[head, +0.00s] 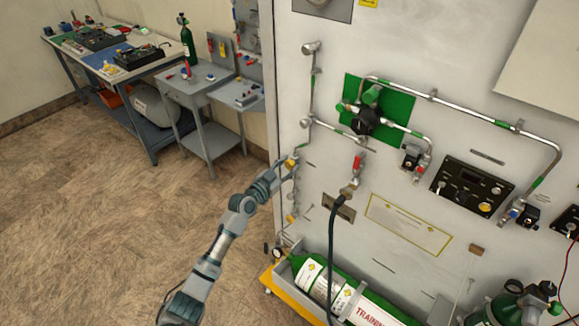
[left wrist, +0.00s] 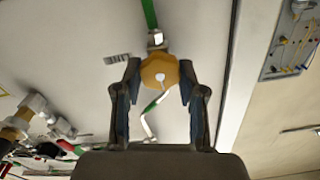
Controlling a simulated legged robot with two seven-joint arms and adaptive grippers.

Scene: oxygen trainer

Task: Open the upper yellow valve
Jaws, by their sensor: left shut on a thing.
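The upper yellow valve (head: 290,163) sits on the vertical pipe at the left edge of the panel. It also shows in the left wrist view (left wrist: 159,72) as a round yellow piece between my fingers. My left gripper (head: 285,167) is shut on this valve, with one finger on each side of it in the left wrist view (left wrist: 159,92). A lower yellow valve (head: 292,218) sits below it on the same pipe line. My right gripper is in neither view.
The panel (head: 330,250) carries pipes, a red-handled valve (head: 358,163) and a black regulator knob (head: 366,121). A green oxygen cylinder (head: 345,295) lies in a tray below. Workbenches (head: 150,60) stand at the back left. The floor on the left is clear.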

